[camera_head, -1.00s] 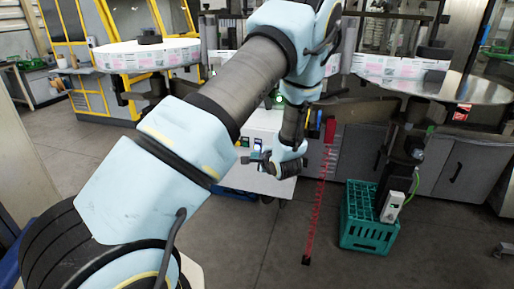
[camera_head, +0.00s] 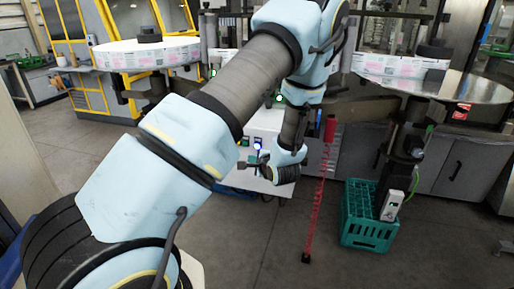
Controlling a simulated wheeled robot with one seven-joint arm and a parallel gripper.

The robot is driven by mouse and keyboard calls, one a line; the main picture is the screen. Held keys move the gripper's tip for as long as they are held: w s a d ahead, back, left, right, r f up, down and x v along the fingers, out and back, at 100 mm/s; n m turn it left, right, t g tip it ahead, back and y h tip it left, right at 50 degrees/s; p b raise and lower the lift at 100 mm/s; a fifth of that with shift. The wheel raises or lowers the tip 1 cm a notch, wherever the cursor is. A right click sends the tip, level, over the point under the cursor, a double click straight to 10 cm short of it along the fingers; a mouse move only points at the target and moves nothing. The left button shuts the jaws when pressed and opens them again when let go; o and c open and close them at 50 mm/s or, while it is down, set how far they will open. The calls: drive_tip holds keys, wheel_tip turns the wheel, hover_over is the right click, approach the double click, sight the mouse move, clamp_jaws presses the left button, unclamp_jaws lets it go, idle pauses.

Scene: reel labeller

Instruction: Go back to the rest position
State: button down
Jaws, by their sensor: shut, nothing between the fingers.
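My arm reaches from the lower left across the middle of the head view, bent downward at its far end. My gripper (camera_head: 246,165) is at the end of the wrist, pointing left, in front of a white cabinet (camera_head: 268,128). It is small in this view. It is shut with nothing visible in it.
A green crate (camera_head: 366,232) stands on the floor at the right, beside a red chain-like strip (camera_head: 314,208). The front floor is clear.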

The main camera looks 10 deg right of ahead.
drive_tip(key=s+a+r+n+g+h, duration=0.1)
drive_tip(key=s+a+r+n+g, duration=0.4)
drive_tip(key=s+a+r+n, duration=0.2)
drive_tip(key=s+a+r+n+g+h, duration=0.1)
drive_tip(key=s+a+r+n+g, duration=0.5)
drive_tip(key=s+a+n, duration=0.5)
drive_tip(key=s+a+r, duration=0.1)
drive_tip(key=s+a, duration=0.1)
drive_tip(key=a, duration=0.1)
drive_tip(key=shift+h, duration=0.3)
drive_tip(key=shift+w, duration=0.1)
idle(0.4)
